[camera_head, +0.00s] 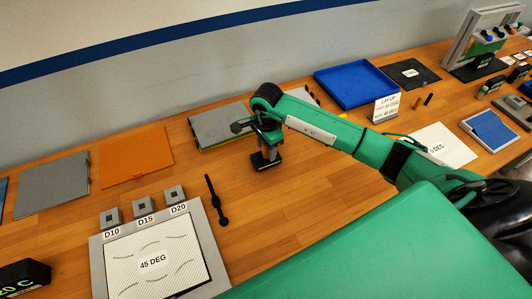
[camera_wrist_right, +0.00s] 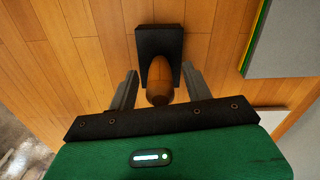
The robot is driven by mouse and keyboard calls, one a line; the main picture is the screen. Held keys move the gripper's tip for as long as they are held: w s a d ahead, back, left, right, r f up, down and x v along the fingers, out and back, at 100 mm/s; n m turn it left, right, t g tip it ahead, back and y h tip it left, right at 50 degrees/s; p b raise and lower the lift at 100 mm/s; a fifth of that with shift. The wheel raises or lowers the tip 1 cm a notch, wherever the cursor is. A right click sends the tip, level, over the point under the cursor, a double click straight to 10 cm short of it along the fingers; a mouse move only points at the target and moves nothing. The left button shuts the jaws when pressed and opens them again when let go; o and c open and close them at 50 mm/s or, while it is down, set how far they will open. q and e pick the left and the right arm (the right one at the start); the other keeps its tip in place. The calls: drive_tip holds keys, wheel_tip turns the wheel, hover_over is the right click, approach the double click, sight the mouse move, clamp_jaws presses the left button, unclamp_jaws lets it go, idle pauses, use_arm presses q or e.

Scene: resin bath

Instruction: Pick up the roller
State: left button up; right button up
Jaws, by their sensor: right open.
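My right gripper (camera_head: 267,146) is open and points down over the left-middle of the bench in the head view. In the right wrist view, the open fingers (camera_wrist_right: 159,77) stand on either side of a rounded brown wooden handle (camera_wrist_right: 159,82), with gaps visible at both sides. The handle rises from a black block (camera_wrist_right: 160,42), which also shows below the gripper in the head view (camera_head: 261,165). This looks like the roller, but no roller drum can be made out. My left gripper is not in view.
A grey plate (camera_head: 218,123) lies behind the right gripper. A black slim tool (camera_head: 216,199) and a framed 45 DEG sheet (camera_head: 180,236) lie to its left and front. An orange sheet (camera_head: 136,157) and blue tray (camera_head: 357,84) are farther off. Bare wood surrounds the block.

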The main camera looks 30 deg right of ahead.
drive_tip(key=shift+f, duration=0.45)
clamp_jaws()
drive_tip(key=shift+r, duration=0.1)
drive_tip(key=shift+w+r+b, duration=0.1)
drive_tip(key=shift+r+b, duration=0.2)
drive_tip(key=shift+r, duration=0.25)
wheel_tip(320, 180, up, 19)
drive_tip(key=b, duration=0.4)
drive_tip(key=shift+b, duration=0.4)
drive_tip(key=shift+f, duration=0.1)
